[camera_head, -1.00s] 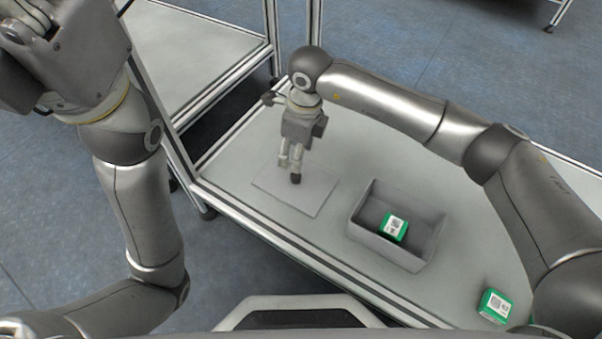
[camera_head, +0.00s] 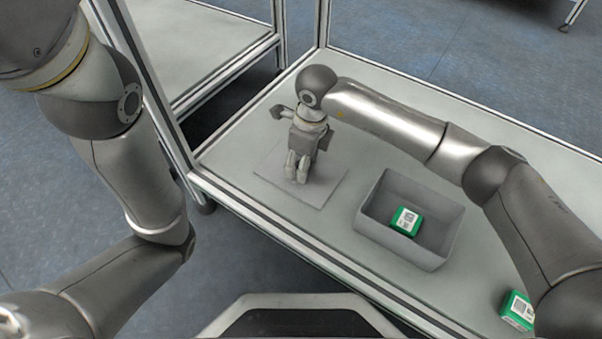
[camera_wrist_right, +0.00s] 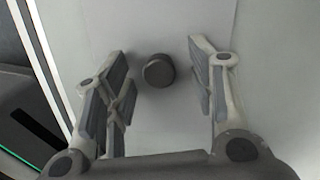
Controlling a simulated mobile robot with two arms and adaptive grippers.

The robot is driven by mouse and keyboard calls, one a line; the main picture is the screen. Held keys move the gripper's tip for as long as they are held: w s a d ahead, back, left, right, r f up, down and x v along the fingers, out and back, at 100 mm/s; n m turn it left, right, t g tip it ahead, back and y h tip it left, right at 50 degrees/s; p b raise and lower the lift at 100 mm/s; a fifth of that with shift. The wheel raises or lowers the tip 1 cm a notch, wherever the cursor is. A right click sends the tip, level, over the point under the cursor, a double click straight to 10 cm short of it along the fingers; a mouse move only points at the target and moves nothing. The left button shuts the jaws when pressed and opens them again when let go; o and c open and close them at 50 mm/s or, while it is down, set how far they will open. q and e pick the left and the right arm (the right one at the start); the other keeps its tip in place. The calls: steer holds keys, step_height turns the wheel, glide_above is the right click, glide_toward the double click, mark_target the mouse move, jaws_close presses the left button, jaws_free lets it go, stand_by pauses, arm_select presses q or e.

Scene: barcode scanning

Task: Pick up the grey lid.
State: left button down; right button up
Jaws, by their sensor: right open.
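The grey lid (camera_head: 325,192) is a flat square plate lying on the table, left of the grey box. Its round dark knob (camera_wrist_right: 158,71) shows in the right wrist view, between the fingers of my right gripper (camera_wrist_right: 158,52). In the head view my right gripper (camera_head: 297,174) points down over the lid and hides the knob. It is open, with a gap on both sides of the knob. Whether the fingertips touch the plate I cannot tell. My left arm is at the left of the head view, with its gripper outside the picture.
An open grey box (camera_head: 375,238) stands right of the lid and holds a green-and-white labelled package (camera_head: 405,221). Another such package (camera_head: 517,310) lies at lower right, beside my right arm. The table (camera_head: 250,120) has framed edges. Another framed table (camera_head: 190,55) stands at upper left.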

jaws_close()
stand_by(0.4)
